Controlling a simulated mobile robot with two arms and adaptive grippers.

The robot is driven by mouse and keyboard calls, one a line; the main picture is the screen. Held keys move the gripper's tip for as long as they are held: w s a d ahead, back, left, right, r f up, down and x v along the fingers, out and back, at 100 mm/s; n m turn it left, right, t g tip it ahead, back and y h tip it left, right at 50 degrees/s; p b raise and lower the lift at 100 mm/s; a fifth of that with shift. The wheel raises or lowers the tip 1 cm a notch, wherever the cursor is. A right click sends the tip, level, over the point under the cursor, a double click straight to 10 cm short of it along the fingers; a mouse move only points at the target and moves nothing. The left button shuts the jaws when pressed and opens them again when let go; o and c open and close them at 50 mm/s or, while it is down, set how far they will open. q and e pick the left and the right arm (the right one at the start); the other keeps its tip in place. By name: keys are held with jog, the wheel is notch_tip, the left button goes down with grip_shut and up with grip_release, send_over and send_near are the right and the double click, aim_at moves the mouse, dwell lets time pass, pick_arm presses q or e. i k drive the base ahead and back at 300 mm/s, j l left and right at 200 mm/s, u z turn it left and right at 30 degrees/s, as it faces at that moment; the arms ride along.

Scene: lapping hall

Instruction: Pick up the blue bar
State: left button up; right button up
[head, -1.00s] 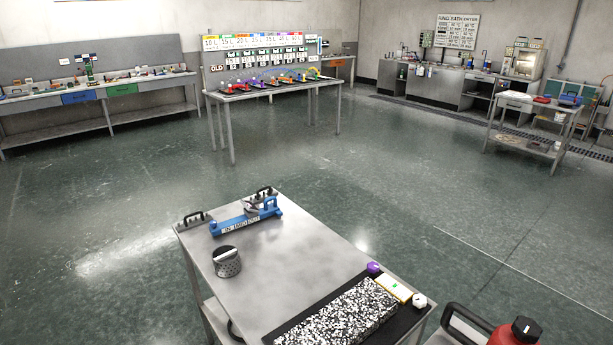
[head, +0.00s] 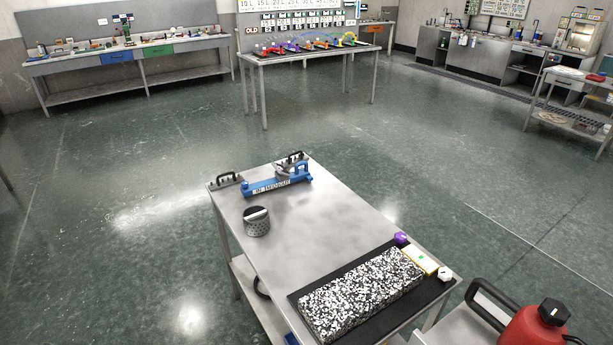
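A long blue bar-like piece (head: 276,186) with a white label lies at the far end of the steel cart top (head: 300,235). A grey metal part sits on or against it, and I cannot tell how they are joined. A small blue patch (head: 291,339) also shows at the bottom edge below the cart top, mostly cut off. I cannot tell which blue thing is the bar. Neither of my grippers is in view.
On the cart stand a perforated metal cup (head: 257,222) and a black-and-white speckled block (head: 360,295) on a dark mat. A red canister (head: 535,328) stands at lower right. Benches line the back: one with coloured pieces (head: 310,46).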

aim_at(301, 174)
jog(key=i+j+z, duration=0.1)
jog(key=j, duration=0.3)
jog(key=i+j+z, duration=0.1)
jog(key=j, duration=0.35)
jog(key=i+j+z, duration=0.15)
jog(key=j, duration=0.3)
jog(key=i, duration=0.05)
